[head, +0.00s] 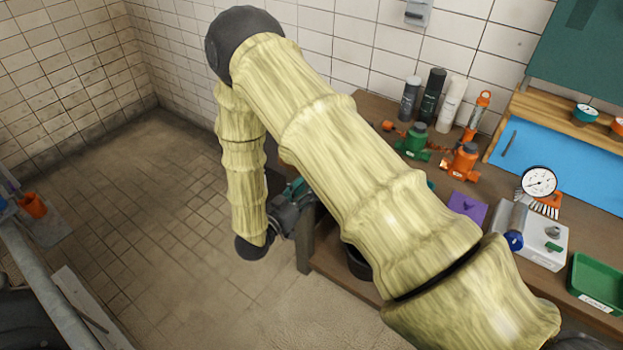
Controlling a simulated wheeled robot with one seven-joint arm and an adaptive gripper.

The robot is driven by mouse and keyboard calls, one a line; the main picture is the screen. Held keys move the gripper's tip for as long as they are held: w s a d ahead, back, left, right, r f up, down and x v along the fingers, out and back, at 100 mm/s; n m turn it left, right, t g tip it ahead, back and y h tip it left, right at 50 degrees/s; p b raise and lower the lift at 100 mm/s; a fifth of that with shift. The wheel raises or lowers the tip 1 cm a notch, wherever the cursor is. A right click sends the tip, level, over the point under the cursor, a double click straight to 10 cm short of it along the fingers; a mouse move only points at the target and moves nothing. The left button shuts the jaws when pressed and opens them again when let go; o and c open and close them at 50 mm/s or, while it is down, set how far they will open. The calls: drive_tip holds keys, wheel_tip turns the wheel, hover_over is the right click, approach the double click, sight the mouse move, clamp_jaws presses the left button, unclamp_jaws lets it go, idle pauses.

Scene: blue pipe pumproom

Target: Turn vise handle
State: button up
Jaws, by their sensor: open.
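A teal metal body (295,189), which looks like part of the vise, shows at the left end of the workbench. Most of it is hidden behind my arm, and I cannot make out its handle. My gripper (292,206) is dark grey and hangs at the end of my bent arm, beside the bench's left end. It is open and small in view, close to the teal body. I cannot tell whether they touch.
The workbench (376,107) runs along the right wall. It holds spray cans (432,95), a green valve (416,140), an orange valve (463,161), a dial gauge (539,181) and a green tray (597,281).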

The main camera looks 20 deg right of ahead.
drive_tip(key=shift+v, duration=2.25)
